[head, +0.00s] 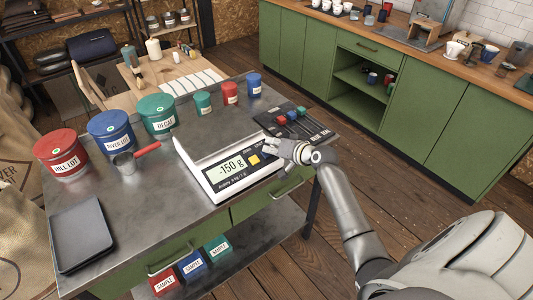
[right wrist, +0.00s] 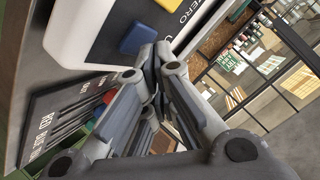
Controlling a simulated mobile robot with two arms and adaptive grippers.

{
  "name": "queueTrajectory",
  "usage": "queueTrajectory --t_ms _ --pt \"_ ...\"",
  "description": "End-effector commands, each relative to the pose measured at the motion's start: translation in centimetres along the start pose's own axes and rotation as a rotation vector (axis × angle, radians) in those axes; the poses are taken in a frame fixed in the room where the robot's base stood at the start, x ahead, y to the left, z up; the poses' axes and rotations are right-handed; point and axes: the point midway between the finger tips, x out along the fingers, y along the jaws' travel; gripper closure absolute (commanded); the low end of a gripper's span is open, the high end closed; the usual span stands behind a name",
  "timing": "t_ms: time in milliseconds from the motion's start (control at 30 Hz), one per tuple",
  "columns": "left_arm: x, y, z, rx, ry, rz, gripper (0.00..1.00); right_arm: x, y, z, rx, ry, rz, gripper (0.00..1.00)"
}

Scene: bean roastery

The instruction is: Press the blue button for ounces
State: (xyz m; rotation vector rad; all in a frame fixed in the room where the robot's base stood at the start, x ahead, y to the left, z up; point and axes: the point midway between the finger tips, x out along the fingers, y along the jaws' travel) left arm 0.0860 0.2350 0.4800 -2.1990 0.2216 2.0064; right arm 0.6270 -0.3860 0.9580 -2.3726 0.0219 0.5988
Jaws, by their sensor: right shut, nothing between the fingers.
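The scale (head: 218,183) stands on the metal table and its display (head: 230,167) reads -150 g. A yellow button (head: 254,160) sits right of the display. In the head view my right gripper hides the blue button. My right gripper (head: 287,148) is shut and empty at the right end of the panel. In the right wrist view its fingertips (right wrist: 152,58) are close to the blue button; I cannot tell whether they touch. My left gripper is not in view.
A dark rack (head: 318,133) with coloured-handled tools lies right of the scale. Red, blue and green tins, such as the decaf tin (head: 157,117), line the table's back and left. A scoop (head: 124,163) and a dark tray (head: 82,236) lie at left.

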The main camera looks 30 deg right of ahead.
Motion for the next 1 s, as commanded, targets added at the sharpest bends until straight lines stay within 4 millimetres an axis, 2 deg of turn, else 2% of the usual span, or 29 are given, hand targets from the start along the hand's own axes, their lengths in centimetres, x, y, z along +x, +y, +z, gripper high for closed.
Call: queueTrajectory --t_ms 1000 --pt "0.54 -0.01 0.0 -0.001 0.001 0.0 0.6 0.53 0.39 0.42 0.0 -0.002 0.001 1.0"
